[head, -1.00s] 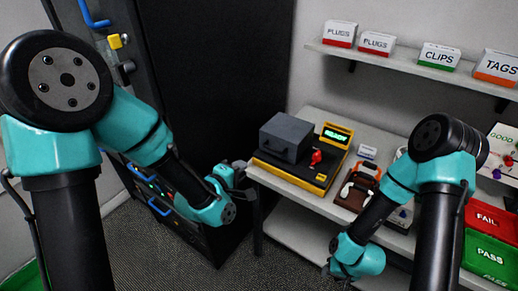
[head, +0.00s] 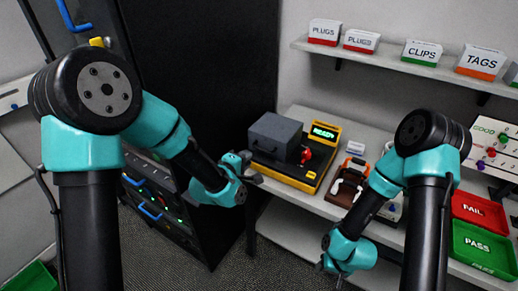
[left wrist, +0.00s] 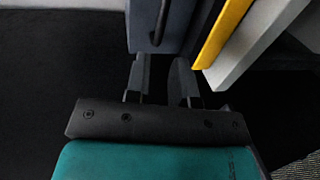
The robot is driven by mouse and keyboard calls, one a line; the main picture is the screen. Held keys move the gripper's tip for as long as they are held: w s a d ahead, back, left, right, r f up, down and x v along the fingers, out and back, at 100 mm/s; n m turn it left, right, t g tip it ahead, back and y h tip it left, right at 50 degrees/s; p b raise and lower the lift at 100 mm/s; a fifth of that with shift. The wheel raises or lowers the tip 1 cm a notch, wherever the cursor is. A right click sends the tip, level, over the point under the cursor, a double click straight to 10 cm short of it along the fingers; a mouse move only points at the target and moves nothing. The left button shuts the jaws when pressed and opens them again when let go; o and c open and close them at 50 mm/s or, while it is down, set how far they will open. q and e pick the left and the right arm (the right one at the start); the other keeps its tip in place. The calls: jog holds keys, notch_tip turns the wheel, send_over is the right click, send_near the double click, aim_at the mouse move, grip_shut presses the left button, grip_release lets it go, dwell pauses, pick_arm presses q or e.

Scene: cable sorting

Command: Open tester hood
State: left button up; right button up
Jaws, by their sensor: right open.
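The tester has a black and yellow base (head: 284,171) on the table, with a lit READY display (head: 324,131) at its back right and a red lever (head: 305,155). Its grey hood (head: 274,134) is down on the base. My left gripper (head: 252,172) is beside the tester's left side, at the table edge. In the left wrist view its fingers (left wrist: 160,82) are apart and empty. The grey hood (left wrist: 180,22) with a dark handle bar (left wrist: 161,22) appears just beyond the fingertips. My right gripper (head: 329,272) hangs low in front of the table, small and partly hidden.
A brown fixture (head: 349,186) stands right of the tester. A red FAIL bin (head: 480,212) and a green PASS bin (head: 484,247) are at the right. A black cabinet (head: 215,60) stands left of the table. A shelf (head: 385,62) with labelled boxes is above.

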aim_at(258, 149)
pick_arm(q)
jog(key=x, duration=0.9)
jog(key=shift+w, duration=0.1)
grip_shut()
